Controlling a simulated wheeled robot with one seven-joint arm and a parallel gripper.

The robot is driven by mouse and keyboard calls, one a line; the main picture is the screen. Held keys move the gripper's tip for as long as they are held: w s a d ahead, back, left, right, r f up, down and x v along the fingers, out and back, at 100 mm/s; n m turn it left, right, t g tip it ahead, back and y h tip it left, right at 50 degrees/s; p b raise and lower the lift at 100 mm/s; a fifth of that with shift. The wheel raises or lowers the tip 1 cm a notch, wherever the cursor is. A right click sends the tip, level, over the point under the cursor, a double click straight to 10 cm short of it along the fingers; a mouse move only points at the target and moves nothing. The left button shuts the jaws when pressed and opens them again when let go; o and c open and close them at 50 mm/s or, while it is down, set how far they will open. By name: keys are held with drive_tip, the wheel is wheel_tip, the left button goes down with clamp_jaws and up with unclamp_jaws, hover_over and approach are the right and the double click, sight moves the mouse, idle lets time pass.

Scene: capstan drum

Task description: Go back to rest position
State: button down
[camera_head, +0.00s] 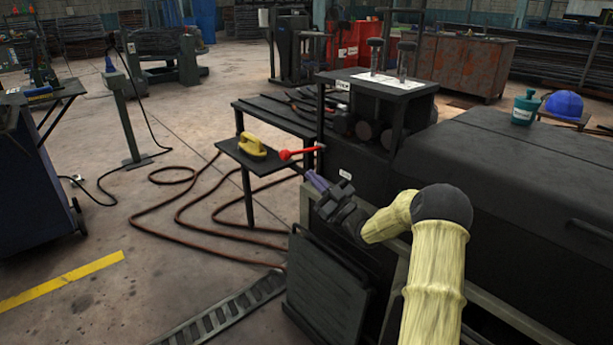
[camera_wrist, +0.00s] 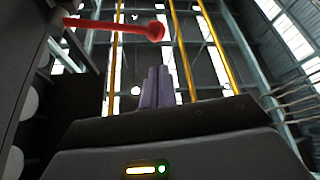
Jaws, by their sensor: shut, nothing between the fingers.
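My gripper (camera_head: 314,178) is in the middle of the head view, at the end of my pale-sleeved arm. Its purple-grey fingers point up and to the left, just below the red lever (camera_head: 300,153). In the wrist view the fingers of my gripper (camera_wrist: 158,78) stand side by side, shut and empty. The red lever (camera_wrist: 115,27) crosses the upper left there, with its round knob beyond the fingertips. A gap shows between the fingers and the lever in both views.
A small black shelf (camera_head: 270,165) carrying a yellow handled object (camera_head: 252,145) is left of my gripper. The dark machine (camera_head: 365,173) with a raised top plate (camera_head: 400,88) is behind it. A large black housing (camera_head: 520,190) fills the right. Brown hoses (camera_head: 185,215) lie on the open floor at left.

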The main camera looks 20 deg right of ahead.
drive_tip(key=shift+a, duration=0.3)
drive_tip(key=s+a+f+m+g+h+p, duration=0.1)
drive_tip(key=s+a+m+g+h+p, duration=0.1)
drive_tip(key=a+m+g+h+p, duration=0.4)
drive_tip(key=s+a+f+m+g+h+p, duration=0.1)
drive_tip(key=s+a+m+g+h, duration=0.35)
drive_tip(key=s, duration=1.25)
drive_tip(key=s+f+g+h+p, duration=0.15)
drive_tip(key=s+g, duration=0.55)
drive_tip(key=s, duration=0.9)
drive_tip(key=w+p+v, duration=0.2)
drive_tip(key=p+v, duration=1)
drive_tip(key=w+a+r+p+v, duration=0.1)
drive_tip(key=w+p+v, duration=0.2)
drive_tip(key=p+v, duration=1)
drive_tip(key=w+p+v, duration=0.2)
drive_tip(key=p+v, duration=1)
drive_tip(key=p, duration=0.1)
drive_tip(key=shift+a+r, duration=0.35)
drive_tip(key=shift+r, duration=0.35)
